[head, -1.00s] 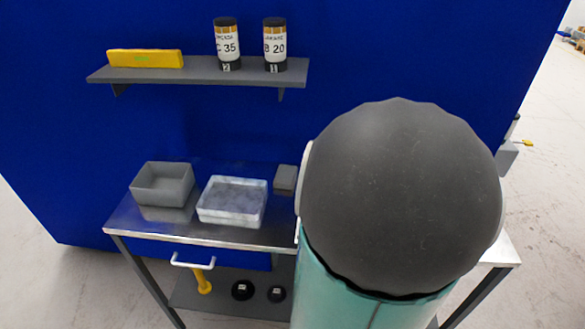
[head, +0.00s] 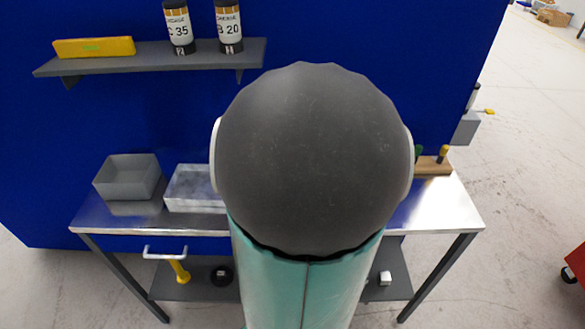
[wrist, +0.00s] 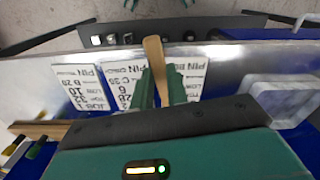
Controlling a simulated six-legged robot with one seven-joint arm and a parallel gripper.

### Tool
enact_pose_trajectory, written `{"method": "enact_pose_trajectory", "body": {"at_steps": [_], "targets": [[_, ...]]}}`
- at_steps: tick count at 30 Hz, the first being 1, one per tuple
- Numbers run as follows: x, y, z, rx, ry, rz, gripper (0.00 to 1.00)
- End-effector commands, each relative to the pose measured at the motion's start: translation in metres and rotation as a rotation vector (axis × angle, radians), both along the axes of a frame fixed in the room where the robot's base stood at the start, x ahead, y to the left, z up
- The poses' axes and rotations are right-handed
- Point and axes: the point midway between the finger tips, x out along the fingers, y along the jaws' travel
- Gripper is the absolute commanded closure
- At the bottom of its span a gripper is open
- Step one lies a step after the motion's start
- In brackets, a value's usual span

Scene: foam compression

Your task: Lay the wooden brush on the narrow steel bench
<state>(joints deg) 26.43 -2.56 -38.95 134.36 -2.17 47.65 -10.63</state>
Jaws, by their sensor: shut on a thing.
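The wooden brush shows in the wrist view as a pale wooden piece (wrist: 154,55) between the fingers of my gripper (wrist: 166,82). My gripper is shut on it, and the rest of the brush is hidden. The steel bench (head: 440,210) stands against the blue wall in the head view. Its bright top also shows in the wrist view (wrist: 50,88), below my gripper. I cannot tell the gap between brush and bench. In the head view my own arm hides the gripper, the brush and the bench's middle.
A grey bin (head: 130,180) and a pale tray (head: 190,190) stand on the bench's left part. A wooden rack (head: 433,166) stands at its right back. Printed cards (wrist: 125,85) lie below my gripper. The bench's right front is clear. A shelf (head: 150,58) hangs above.

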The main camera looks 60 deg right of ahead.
Motion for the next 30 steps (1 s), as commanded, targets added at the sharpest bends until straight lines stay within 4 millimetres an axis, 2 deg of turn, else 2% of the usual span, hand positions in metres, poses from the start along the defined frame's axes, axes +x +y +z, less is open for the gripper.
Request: {"method": "enact_pose_trajectory", "body": {"at_steps": [5,8,24,30], "targets": [[0.005,-0.011,0.000,0.000,0.002,-0.002,1.00],[0.013,-0.027,-0.001,-0.001,0.005,-0.001,1.00],[0.067,-0.131,-0.001,-0.002,0.002,0.002,1.00],[0.084,-0.164,-0.001,-0.002,0.002,0.004,1.00]]}}
